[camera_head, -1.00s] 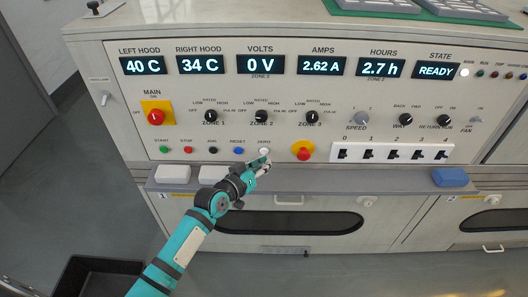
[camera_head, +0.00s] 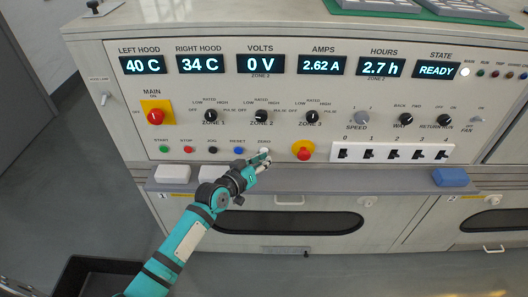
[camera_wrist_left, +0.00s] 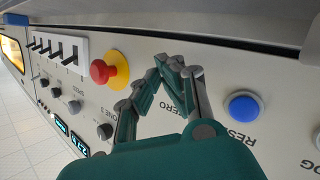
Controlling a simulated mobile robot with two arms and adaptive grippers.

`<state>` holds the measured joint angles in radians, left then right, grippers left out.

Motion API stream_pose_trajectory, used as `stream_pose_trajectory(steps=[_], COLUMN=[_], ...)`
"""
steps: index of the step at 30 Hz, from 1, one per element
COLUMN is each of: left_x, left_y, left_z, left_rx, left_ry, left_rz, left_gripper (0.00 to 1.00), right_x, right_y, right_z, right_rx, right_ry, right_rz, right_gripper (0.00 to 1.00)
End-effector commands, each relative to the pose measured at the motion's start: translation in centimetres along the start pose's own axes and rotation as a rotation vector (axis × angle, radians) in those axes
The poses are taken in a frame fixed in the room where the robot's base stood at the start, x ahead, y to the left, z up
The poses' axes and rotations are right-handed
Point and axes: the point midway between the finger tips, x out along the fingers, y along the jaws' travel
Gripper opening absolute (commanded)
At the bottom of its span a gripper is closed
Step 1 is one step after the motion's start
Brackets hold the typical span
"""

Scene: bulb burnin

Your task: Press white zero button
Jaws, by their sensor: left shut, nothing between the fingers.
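The white zero button (camera_head: 264,151) is in the lower button row of the grey panel, under its ZERO label. My left gripper (camera_head: 264,162) is shut and empty, with its fingertips at the button, just below it in the head view. Whether they touch it I cannot tell. In the left wrist view the closed fingertips (camera_wrist_left: 168,64) point at the panel beside the ZERO label, and the button itself is hidden behind them. My right gripper is not in view.
The blue reset button (camera_head: 238,151) is left of the zero button. A red emergency knob on yellow (camera_head: 303,151) is to the right. A grey ledge (camera_head: 330,180) runs below, with white blocks (camera_head: 172,175) and a blue block (camera_head: 451,177) on it.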

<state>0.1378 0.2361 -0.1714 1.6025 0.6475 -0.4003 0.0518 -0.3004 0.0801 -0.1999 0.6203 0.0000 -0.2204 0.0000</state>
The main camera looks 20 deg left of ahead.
Motion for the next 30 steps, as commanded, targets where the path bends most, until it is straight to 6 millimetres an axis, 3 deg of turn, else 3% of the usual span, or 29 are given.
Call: stream_pose_trajectory(steps=[19,30], left_x=[0.3,-0.9], left_y=[-0.2,0.5], left_z=[-0.1,0.4], left_rx=[0.0,0.0], left_ry=[0.0,-0.002], left_rz=[0.0,-0.001], left_gripper=[0.0,0.0], right_x=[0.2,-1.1], right_y=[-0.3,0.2], right_z=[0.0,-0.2], right_rx=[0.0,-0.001], right_ry=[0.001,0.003], right_rz=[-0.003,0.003], right_gripper=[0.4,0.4])
